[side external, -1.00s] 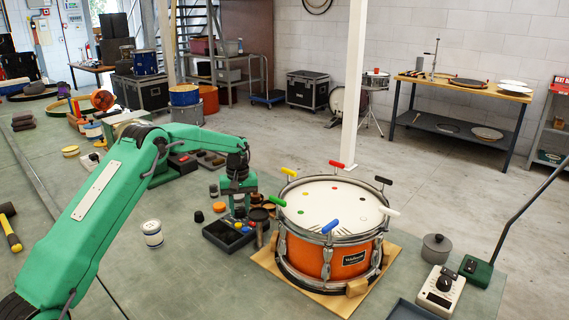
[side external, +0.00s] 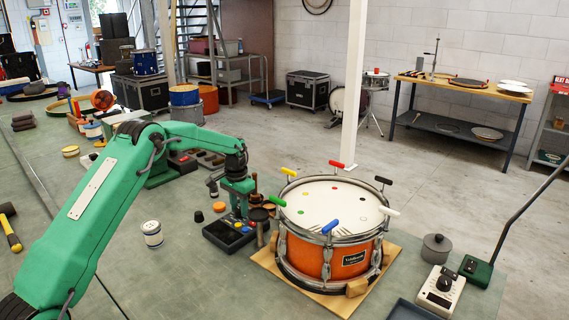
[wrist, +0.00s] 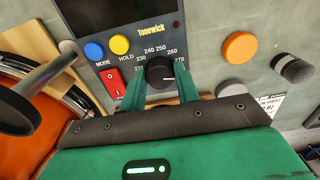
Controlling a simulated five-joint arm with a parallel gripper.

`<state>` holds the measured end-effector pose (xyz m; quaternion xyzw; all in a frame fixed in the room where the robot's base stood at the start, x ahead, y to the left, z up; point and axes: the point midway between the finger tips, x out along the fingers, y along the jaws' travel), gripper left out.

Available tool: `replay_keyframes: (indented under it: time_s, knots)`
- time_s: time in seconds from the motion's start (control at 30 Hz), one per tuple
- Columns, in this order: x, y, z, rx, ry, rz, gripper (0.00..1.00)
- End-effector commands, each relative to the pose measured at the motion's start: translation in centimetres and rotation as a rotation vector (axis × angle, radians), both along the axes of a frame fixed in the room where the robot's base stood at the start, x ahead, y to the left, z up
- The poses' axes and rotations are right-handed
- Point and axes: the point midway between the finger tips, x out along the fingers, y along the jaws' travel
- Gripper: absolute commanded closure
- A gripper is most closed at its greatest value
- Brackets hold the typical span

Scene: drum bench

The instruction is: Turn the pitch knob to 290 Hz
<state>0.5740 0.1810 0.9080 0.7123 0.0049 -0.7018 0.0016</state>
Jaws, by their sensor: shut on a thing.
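The tuner box marked Tonewick (wrist: 110,30) lies flat on the bench, with its blue and yellow buttons and red switch visible; it also shows in the side external view (side external: 219,238). Its black pitch knob (wrist: 159,70) sits among printed numbers from about 220 to 270. The white line on the knob points right, just below the 270 label. Marks beyond that are hidden by my right finger. My gripper (wrist: 160,82) has its green fingers on both sides of the knob, shut on it. In the side view my gripper (side external: 239,205) is over the box's far end.
The orange snare drum (side external: 325,260) stands on a wooden board right beside the box, with coloured-handled keys around its rim. A small white can (side external: 152,234) stands to the left. An orange disc (wrist: 240,47) and a dark cylinder (wrist: 293,68) are near the box.

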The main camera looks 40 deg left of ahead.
Motion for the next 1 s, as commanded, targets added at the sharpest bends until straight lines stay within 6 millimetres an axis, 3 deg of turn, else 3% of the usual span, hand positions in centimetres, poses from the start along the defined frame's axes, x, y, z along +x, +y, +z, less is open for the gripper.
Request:
replay_keyframes:
  time_s: [0.5, 1.0]
  knots:
    - [0.20, -0.42, 0.07, 0.020, -0.021, -0.462, 0.91]
    - [0.15, -0.41, 0.09, 0.026, -0.023, -0.616, 0.91]
